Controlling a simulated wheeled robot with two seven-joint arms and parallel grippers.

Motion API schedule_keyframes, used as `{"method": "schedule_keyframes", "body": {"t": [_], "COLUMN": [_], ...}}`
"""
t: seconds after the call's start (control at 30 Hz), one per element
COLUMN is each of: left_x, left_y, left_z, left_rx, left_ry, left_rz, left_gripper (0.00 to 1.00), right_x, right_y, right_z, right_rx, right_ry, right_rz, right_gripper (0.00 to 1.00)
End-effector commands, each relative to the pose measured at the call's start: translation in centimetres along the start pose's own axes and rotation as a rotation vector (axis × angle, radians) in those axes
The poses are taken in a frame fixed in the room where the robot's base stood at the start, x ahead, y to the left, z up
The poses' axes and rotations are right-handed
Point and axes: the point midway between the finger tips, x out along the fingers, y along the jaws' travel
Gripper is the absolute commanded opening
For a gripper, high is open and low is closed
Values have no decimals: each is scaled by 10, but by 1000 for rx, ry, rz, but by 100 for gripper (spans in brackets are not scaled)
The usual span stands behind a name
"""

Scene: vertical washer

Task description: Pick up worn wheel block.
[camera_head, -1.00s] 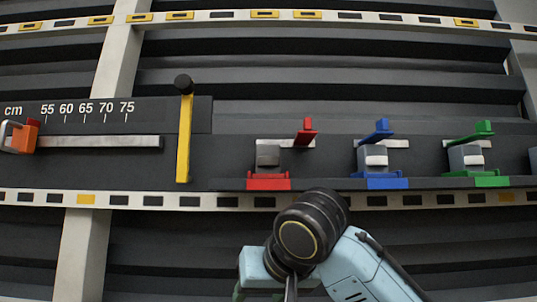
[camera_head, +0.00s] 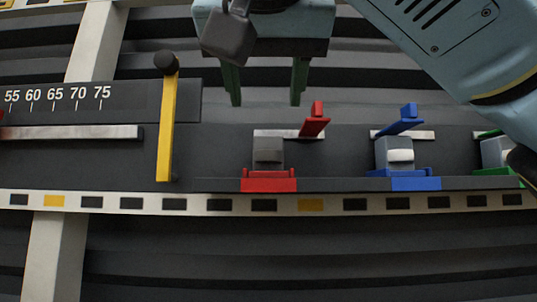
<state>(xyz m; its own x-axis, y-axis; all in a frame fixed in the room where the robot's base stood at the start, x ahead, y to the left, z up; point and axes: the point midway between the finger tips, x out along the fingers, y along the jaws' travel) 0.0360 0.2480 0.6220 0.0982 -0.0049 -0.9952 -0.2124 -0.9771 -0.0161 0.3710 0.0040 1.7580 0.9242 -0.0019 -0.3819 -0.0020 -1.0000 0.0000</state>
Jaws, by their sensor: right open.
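A block (camera_head: 267,151) with a dark, dull wheel sits in the red holder (camera_head: 268,184) below a red lever (camera_head: 314,122). The block in the blue holder (camera_head: 394,154) has a pale, clean-looking wheel. My right gripper (camera_head: 265,92) hangs at the top of the view with green fingers pointing down. It is open and empty, above the dark-wheeled block and apart from it. My left gripper is not in view.
A yellow upright lever (camera_head: 166,120) with a black knob stands left of the red holder. A scale marked with numbers (camera_head: 55,98) lies farther left, above a pale slot. A slotted pale rail (camera_head: 230,204) runs below the holders.

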Motion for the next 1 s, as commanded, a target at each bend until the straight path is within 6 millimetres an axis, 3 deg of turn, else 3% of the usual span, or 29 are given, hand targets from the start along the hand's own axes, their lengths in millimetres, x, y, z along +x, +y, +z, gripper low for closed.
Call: {"method": "schedule_keyframes", "body": {"t": [0.3,0.57,0.8,1.0], "left_x": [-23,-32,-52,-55], "left_y": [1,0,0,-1], "left_z": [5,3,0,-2], "left_rx": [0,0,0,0], "left_ry": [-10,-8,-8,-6], "left_rz": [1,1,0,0], "left_gripper": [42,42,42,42], "right_x": [51,69,101,113], "right_y": [0,2,4,4], "right_z": [-2,-5,-13,-10], "right_rx": [0,0,-1,-1], "right_ry": [-3,-1,-2,0], "right_rz": [-1,0,1,-1], "right_gripper": [53,53,53,53]}}
